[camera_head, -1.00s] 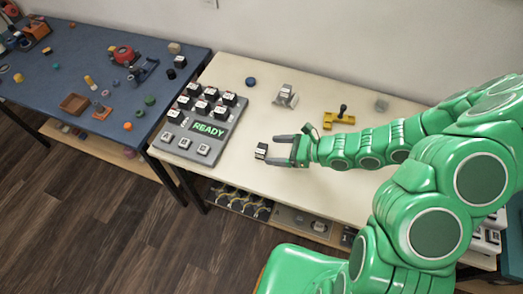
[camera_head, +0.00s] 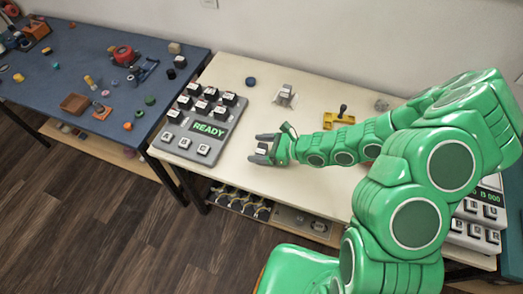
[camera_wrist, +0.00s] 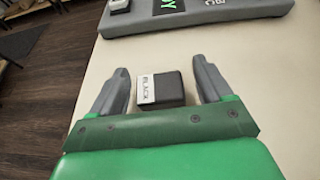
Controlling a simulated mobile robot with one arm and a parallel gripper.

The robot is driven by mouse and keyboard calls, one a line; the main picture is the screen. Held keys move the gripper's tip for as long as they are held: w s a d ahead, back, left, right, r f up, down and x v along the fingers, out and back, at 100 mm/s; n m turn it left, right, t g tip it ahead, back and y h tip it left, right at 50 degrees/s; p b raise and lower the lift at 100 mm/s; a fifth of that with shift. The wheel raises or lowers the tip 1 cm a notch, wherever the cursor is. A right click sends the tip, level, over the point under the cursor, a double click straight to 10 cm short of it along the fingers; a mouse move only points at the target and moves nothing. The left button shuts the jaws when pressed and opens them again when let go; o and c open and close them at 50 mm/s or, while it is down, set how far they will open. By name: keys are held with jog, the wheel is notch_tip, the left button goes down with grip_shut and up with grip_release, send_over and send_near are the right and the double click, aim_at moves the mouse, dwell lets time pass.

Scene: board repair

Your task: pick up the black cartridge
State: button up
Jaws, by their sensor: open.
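The black cartridge (camera_wrist: 161,89) lies on the cream table, with a white end label reading "BLACK". In the wrist view it sits between the two grey fingers of my gripper (camera_wrist: 161,84), with a gap on each side. It is closer to the left finger than to the right one. In the head view my gripper (camera_head: 262,149) is low over the table, and the small cartridge (camera_head: 262,150) shows between its fingers. My gripper is open and not closed on it.
A grey board (camera_head: 222,135) with several black-and-white blocks and a green "READY" display stands left of my gripper. A grey fixture (camera_head: 285,96), a yellow piece with a black lever (camera_head: 340,117) and a blue disc (camera_head: 250,81) are farther back. The table's front edge is close.

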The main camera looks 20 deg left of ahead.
jog(key=shift+a+f, duration=0.25)
jog(key=shift+a, duration=0.3)
jog(key=shift+c, duration=0.3)
jog(key=c, duration=1)
